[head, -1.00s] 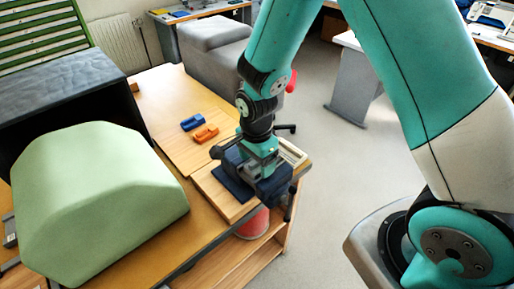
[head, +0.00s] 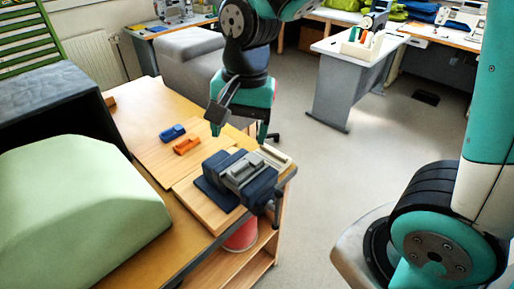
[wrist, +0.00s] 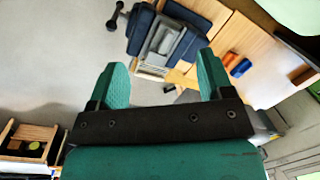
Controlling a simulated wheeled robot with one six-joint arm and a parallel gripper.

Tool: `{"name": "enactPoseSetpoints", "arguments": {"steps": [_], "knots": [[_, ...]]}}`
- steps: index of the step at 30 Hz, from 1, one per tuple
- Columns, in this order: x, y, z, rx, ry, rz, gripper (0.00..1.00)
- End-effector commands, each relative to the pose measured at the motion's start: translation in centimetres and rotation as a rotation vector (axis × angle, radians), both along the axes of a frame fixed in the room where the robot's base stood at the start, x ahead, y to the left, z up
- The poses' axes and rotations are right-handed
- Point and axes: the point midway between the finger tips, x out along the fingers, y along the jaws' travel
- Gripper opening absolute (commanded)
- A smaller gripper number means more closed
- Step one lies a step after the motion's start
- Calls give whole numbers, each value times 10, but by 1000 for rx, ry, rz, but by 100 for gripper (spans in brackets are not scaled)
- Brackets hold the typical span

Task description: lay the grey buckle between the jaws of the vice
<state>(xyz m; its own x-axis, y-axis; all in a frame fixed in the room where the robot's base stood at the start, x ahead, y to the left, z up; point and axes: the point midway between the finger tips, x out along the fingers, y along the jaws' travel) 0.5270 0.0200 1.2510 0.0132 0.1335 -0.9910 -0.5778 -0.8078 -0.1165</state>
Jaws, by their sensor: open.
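The dark blue vice (head: 212,184) stands on a wooden board near the table's front right corner. It also shows upside down in the wrist view (wrist: 139,32). The grey buckle (head: 243,168) lies in the top of the vice, seemingly between its jaws, and shows as a grey block in the wrist view (wrist: 163,42). Exactly how deep it sits is too small to tell. My gripper (head: 239,132) is above and behind the vice, apart from the buckle. In the wrist view its two teal fingers (wrist: 163,75) are spread with nothing between them.
A blue buckle (head: 172,132) and an orange buckle (head: 187,146) lie on the board left of my gripper. A large pale green block (head: 75,205) fills the left front of the table. A light narrow tray (head: 274,156) lies at the right edge, by open floor.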

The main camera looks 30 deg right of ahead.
Motion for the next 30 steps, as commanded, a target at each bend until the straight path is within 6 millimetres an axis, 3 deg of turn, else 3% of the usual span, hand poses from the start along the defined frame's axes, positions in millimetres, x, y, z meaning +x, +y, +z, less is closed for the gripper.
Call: {"name": "enactPoseSetpoints", "arguments": {"steps": [1, 6, 12, 30], "knots": [[-21, 4, 12, 37, -36, 180, 74], [-82, 18, 33, 136, -166, 771, 74], [-123, 26, 41, 187, -279, 1150, 74], [-127, 25, 42, 193, -294, 1202, 74]]}}
